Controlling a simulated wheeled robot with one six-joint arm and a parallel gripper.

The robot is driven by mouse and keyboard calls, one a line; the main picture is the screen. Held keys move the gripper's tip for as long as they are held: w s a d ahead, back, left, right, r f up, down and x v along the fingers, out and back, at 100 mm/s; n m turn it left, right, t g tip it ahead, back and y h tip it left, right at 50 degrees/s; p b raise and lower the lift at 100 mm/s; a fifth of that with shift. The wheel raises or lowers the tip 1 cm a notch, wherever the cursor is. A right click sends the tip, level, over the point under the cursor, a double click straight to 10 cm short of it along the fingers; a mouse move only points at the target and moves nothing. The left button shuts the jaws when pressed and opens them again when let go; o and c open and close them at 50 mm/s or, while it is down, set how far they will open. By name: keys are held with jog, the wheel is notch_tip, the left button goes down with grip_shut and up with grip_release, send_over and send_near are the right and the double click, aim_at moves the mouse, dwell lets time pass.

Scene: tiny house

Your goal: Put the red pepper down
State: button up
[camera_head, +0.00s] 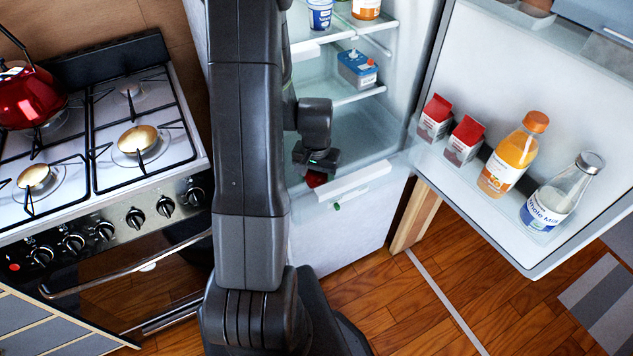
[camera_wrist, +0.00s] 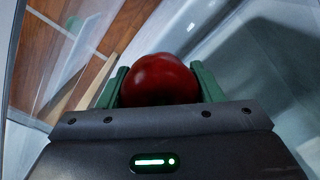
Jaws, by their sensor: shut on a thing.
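The red pepper (camera_wrist: 159,80) is round and glossy and sits between the green fingers of my gripper (camera_wrist: 158,84) in the wrist view. The gripper is shut on it. In the head view my gripper (camera_head: 326,182) reaches into the lower part of the open fridge, just behind a white front edge (camera_head: 345,184). Only a small part of the pepper (camera_head: 316,178) shows there, below the dark wrist. Whether the pepper touches a surface cannot be told.
The fridge door (camera_head: 550,110) stands open at the right, with red-topped cartons, an orange bottle (camera_head: 512,153) and a milk bottle (camera_head: 562,193). A stove (camera_head: 100,140) with a red kettle (camera_head: 30,95) is at the left.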

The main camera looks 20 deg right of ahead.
jog(key=shift+f, duration=1.15)
jog(key=shift+f, duration=0.2)
jog(key=o, duration=1.1)
jog(key=shift+c, duration=0.2)
jog(key=shift+r, duration=0.1)
notch_tip(320, 180, up, 12)
jog(key=shift+r+p, duration=0.15)
jog(key=shift+p, duration=0.3)
